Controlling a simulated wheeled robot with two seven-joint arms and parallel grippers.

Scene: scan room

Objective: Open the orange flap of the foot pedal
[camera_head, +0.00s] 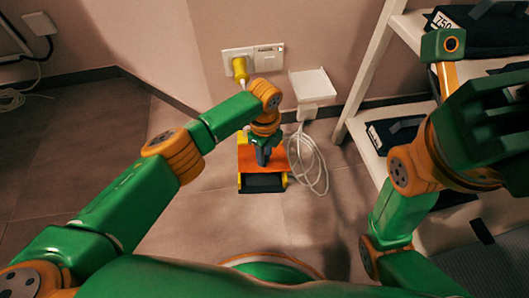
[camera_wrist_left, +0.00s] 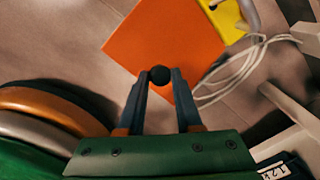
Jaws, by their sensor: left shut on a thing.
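The foot pedal (camera_head: 263,183) stands on the floor near the wall, with a dark front part and yellow sides. Its orange flap (camera_head: 279,160) shows above the dark part, and it fills the middle of the left wrist view (camera_wrist_left: 165,38). My left gripper (camera_head: 263,157) is at the flap, and in the left wrist view its fingers (camera_wrist_left: 160,78) are shut on a small black knob (camera_wrist_left: 160,75) at the flap's edge. My left wrist hides part of the pedal in the head view. My right gripper (camera_head: 500,135) is raised at the right, away from the pedal; its fingers are not clear.
A wall socket (camera_head: 268,58) with a yellow plug (camera_head: 239,68) is behind the pedal. A white wall box (camera_head: 314,84) has a coiled white cable (camera_head: 308,165) hanging to the floor, right of the pedal. A white shelf (camera_head: 372,150) with dark packages stands at the right.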

